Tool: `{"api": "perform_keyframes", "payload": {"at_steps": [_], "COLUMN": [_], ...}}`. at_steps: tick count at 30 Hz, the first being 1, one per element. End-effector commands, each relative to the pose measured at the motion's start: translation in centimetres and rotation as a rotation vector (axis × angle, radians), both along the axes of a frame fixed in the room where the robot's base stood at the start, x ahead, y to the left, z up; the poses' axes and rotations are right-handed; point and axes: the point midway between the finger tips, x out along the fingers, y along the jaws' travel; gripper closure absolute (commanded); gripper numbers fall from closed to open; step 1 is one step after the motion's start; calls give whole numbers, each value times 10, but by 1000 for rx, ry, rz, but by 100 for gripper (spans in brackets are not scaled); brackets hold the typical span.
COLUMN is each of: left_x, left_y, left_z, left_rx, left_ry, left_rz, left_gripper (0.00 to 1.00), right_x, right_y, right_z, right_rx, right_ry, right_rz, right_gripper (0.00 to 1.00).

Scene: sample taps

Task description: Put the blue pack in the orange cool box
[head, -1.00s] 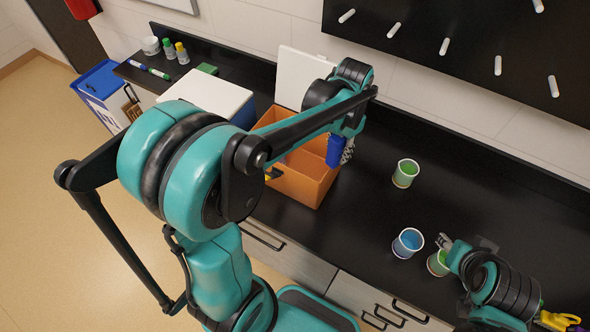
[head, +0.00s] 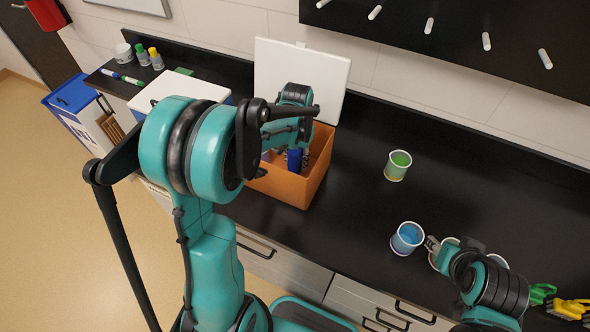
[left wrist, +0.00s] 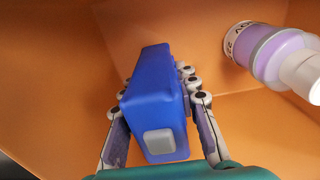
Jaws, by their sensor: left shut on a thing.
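The blue pack (head: 294,160) is inside the opening of the orange cool box (head: 284,188), whose white lid (head: 300,75) stands open behind it. My left gripper (left wrist: 158,100) is shut on the blue pack, with one finger on each side of it. In the left wrist view the pack (left wrist: 155,100) has a pale square on its near end, and orange walls (left wrist: 60,70) surround it. I cannot tell whether it touches the box floor. My right gripper (head: 433,244) is beside a cup at the lower right; its jaws are too small to judge.
A bottle with purple contents (left wrist: 270,52) lies in the box, right of the pack. A green cup (head: 398,166) and a blue cup (head: 407,238) stand on the black counter to the right. A white-lidded box (head: 180,88) stands left of the cool box.

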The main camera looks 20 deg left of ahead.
Motion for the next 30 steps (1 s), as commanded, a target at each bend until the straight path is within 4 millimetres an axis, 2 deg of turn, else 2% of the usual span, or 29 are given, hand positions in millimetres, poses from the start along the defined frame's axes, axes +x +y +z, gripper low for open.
{"api": "perform_keyframes", "payload": {"at_steps": [8,19,20,22,30], "left_x": [0,0,0,0,0], "left_y": [0,0,0,0,0], "left_z": [-36,-40,-41,-40,-39], "left_rx": [0,0,0,0,0], "left_ry": [0,0,0,0,0], "left_rz": [-1,-1,-1,-1,-1], "left_gripper": [100,100,67,49,49], "right_x": [0,0,0,0,0], "right_y": [0,0,0,0,0], "right_z": [-11,-14,-14,-13,-13], "right_rx": [0,0,0,0,0], "right_ry": [0,0,0,0,0], "right_rz": [0,0,0,0,0], "right_gripper": [60,60,60,60,60]}}
